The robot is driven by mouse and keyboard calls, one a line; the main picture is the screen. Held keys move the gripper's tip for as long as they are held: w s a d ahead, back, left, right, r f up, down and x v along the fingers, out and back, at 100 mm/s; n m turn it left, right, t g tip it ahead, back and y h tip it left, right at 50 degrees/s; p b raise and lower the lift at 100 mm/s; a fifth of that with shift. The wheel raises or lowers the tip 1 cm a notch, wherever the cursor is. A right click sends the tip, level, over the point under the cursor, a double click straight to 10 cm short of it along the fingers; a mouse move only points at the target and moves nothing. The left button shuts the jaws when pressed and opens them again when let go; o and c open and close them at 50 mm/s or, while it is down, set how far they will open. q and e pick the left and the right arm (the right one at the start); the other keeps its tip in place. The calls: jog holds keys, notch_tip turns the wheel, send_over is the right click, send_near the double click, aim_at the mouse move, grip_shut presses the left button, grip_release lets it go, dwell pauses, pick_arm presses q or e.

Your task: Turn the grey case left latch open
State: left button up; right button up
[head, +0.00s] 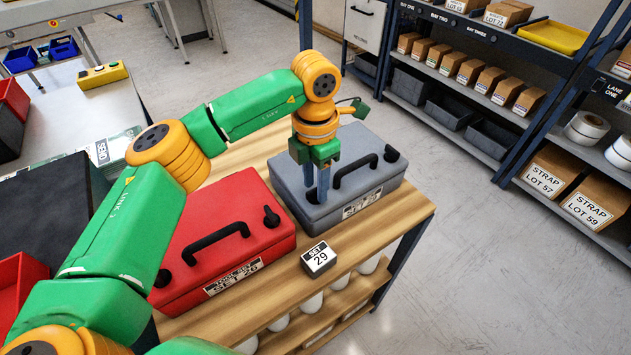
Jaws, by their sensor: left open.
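The grey case (352,157) lies flat on the wooden bench top, with a black carry handle (356,168) on its lid. A black right latch (391,153) shows at its right front corner. My left gripper (317,198) points down over the left front part of the case, its two blue fingers apart. The left latch is mostly hidden behind these fingers, so I cannot tell its position or whether they touch it. My right gripper is not in view.
A red case (225,210) with a black handle and latches lies left of the grey case. A small "SET 29" box (319,259) stands in front on the wooden bench (400,214). White containers sit on the shelf below. Storage racks stand at the right.

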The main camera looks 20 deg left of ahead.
aim_at(315, 188)
pick_arm(q)
notch_tip(315, 188, up, 6)
jog(key=shift+r+b, duration=0.15)
jog(key=shift+b, duration=0.25)
jog(key=shift+r, duration=0.3)
